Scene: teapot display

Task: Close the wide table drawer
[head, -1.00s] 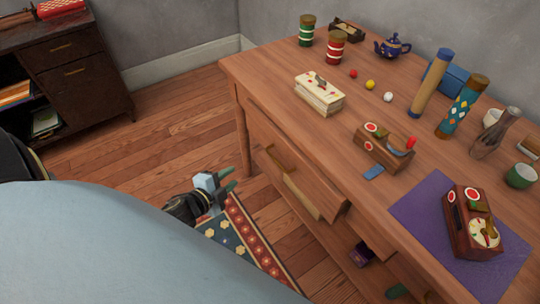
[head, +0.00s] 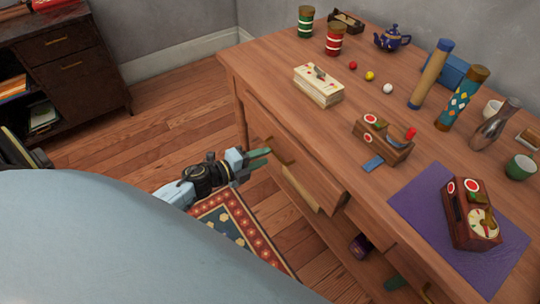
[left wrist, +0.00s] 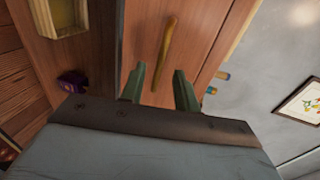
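The wide wooden drawer (head: 312,168) is under the front of the table (head: 275,75); its front stands out from the table at the right end. Its bar handle (head: 277,150) also shows upright in the left wrist view (left wrist: 166,52). My left gripper (head: 268,157) is in front of the drawer at the handle's left. My right gripper is not in view.
The tabletop holds a card box (head: 318,88), a wooden box (head: 383,140), a purple mat (head: 415,205), a teapot (head: 392,38) and several jars. A patterned rug (head: 238,228) lies below my left gripper. A dark cabinet (head: 85,75) stands at the left.

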